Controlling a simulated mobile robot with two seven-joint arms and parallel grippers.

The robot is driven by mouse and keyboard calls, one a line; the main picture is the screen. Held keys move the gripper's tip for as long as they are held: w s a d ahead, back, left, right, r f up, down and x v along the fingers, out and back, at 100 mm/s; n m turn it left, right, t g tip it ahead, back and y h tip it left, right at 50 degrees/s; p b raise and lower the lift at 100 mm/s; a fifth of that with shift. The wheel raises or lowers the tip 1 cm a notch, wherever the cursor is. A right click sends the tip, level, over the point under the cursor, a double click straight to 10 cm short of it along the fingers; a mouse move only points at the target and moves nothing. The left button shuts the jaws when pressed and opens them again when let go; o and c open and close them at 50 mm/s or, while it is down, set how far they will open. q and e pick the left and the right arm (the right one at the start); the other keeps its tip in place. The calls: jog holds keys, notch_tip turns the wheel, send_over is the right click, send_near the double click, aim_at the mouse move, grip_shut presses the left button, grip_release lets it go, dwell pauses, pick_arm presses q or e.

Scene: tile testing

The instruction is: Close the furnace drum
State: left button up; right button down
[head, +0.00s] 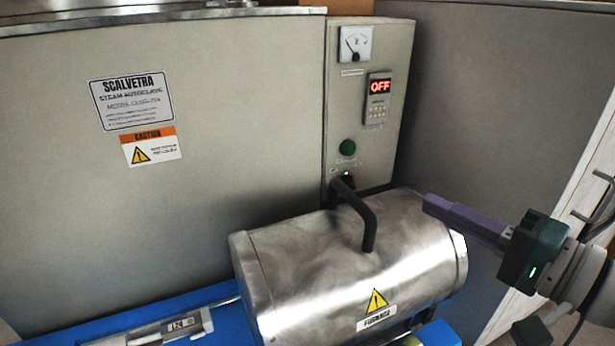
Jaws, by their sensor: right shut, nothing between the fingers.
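The furnace drum (310,265) is a shiny metal cylinder lying on its side at the lower middle of the head view. A yellow warning triangle and a "FURNACE" label are on its front. A dark bent handle (368,230) rises from its top. The seam below the curved cover is mostly hidden, so I cannot tell whether it is fully closed. My right gripper (432,204), with purple fingers, is shut and empty. Its tips are at the drum's upper right end, to the right of the handle and apart from it. I cannot tell whether they touch the drum. My left gripper is not in view.
A grey control box (365,110) with a dial, a red "OFF" display and a green button stands behind the drum. A large grey autoclave panel (230,170) fills the left. A blue surface (225,325) with a metal piece marked "124" lies at lower left.

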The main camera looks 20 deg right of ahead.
aim_at(382, 241)
jog(key=b+x, duration=0.1)
jog(key=x, duration=0.3)
jog(key=shift+w+f+b, duration=0.15)
jog(key=shift+b, duration=0.2)
jog(key=a, duration=0.3)
jog(key=shift+w+a+f, duration=0.1)
jog(key=shift+f, duration=0.05)
jog(key=shift+a+f, duration=0.1)
jog(key=shift+a, duration=0.4)
jog(key=shift+d, duration=0.1)
